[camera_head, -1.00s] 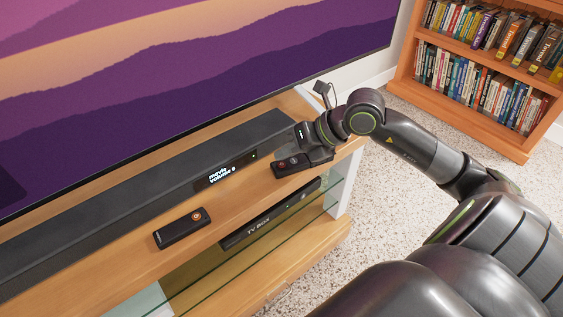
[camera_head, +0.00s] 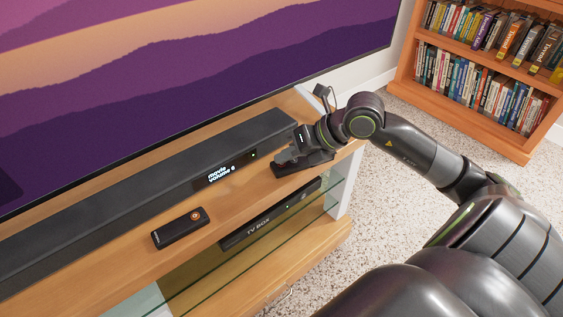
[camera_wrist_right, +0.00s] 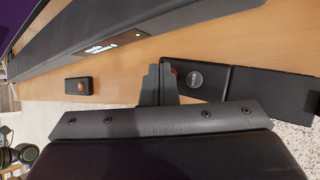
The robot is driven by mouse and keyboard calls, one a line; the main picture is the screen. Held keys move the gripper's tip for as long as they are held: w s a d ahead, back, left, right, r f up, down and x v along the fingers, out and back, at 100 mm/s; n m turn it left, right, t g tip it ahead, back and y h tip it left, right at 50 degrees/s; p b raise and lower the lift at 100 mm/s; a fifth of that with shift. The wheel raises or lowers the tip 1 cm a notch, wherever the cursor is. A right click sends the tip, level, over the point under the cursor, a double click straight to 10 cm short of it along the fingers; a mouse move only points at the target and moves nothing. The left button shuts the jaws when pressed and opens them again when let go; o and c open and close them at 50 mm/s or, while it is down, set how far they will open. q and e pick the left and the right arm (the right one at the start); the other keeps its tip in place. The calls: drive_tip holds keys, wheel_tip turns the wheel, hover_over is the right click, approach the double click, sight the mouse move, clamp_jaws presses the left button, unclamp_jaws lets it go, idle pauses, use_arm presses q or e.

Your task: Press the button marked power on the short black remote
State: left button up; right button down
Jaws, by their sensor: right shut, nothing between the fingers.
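One black remote (camera_head: 302,165) lies at the right end of the wooden TV stand. My right gripper (camera_head: 287,157) is shut and empty, low over this remote's left part and covering its buttons in the head view. In the right wrist view the fingertips (camera_wrist_right: 160,70) are beside a red button (camera_wrist_right: 174,71), and a round grey button (camera_wrist_right: 194,79) lies to its right. I cannot tell whether the fingertips touch. Another small black remote (camera_head: 180,229) with an orange button (camera_head: 196,216) lies further left; it also shows in the wrist view (camera_wrist_right: 81,86). Button markings are too small to read.
A long dark soundbar (camera_head: 120,197) with a lit display lies behind the remotes, below the large TV screen (camera_head: 190,75). A TV box (camera_head: 268,219) is on the glass shelf beneath. A bookcase (camera_head: 470,100) stands at the right. The stand top between the remotes is clear.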

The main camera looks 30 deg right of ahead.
drive_tip(key=shift+r, duration=0.1)
drive_tip(key=shift+r+p, duration=0.55)
drive_tip(key=shift+p, duration=0.05)
wheel_tip(320, 180, up, 6)
drive_tip(key=p, duration=0.5)
idle(0.3)
wheel_tip(320, 180, up, 2)
drive_tip(key=shift+r+p, duration=0.2)
drive_tip(key=shift+p, duration=0.75)
drive_tip(key=shift+d, duration=0.1)
